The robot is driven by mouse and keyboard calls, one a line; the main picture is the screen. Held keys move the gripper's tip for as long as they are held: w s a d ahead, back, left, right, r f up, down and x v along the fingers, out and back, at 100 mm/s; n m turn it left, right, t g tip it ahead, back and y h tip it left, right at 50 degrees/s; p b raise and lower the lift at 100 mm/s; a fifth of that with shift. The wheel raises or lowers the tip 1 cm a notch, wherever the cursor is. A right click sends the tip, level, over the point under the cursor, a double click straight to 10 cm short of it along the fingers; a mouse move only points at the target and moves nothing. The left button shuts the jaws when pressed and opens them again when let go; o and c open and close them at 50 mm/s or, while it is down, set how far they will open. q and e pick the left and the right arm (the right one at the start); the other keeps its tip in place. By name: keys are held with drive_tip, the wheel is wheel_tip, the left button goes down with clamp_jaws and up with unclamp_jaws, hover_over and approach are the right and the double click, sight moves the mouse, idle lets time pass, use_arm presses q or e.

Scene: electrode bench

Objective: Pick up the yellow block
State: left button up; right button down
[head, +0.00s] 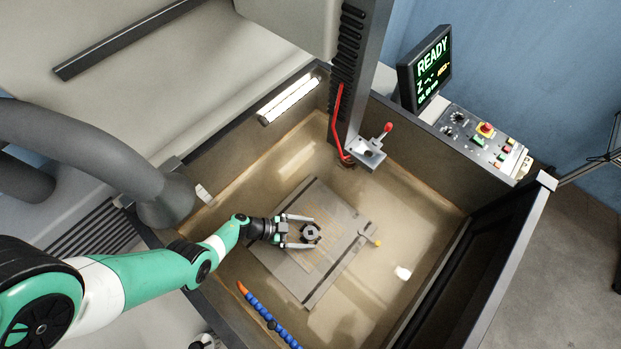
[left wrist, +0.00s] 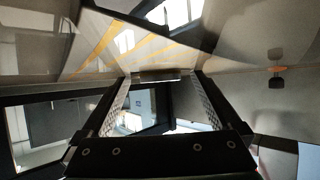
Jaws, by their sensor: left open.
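A small yellow piece (head: 377,243) shows at the right end of a bar on the flat grey plate (head: 325,281) in the tank. It is too small to tell whether it is a block, and no other clear yellow block shows. My left gripper (head: 312,232) is over the plate with its fingers apart, to the left of the yellow piece. A dark round part (head: 310,233) appears between its fingertips in the head view; I cannot tell if they touch it. The left wrist view shows the spread fingers (left wrist: 160,85) and no yellow block. My right gripper is out of view.
Tank walls (head: 420,160) surround the plate. A grey machine column with a red-knobbed clamp (head: 368,152) hangs behind it. A blue hose with an orange tip (head: 268,320) rises at the front. A control panel (head: 475,138) and a screen (head: 425,68) stand at the back right.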

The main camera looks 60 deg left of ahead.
use_arm(q)
drive_tip(key=shift+w, duration=0.1)
clamp_jaws()
idle(0.4)
